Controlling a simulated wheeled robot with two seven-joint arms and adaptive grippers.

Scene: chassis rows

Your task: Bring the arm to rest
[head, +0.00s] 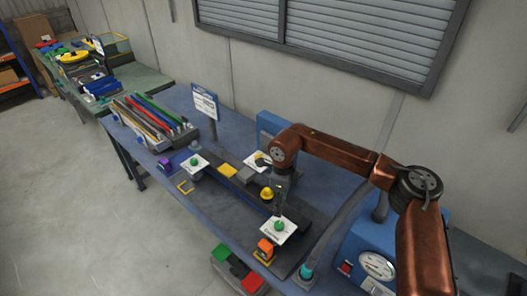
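My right arm (340,155) is copper-coloured and comes in from the right, reaching over the blue workbench (325,188). My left gripper is not in view.
A gauge box (372,262) stands at the right. A tool rack (150,122) is at the left. The floor at left is clear.

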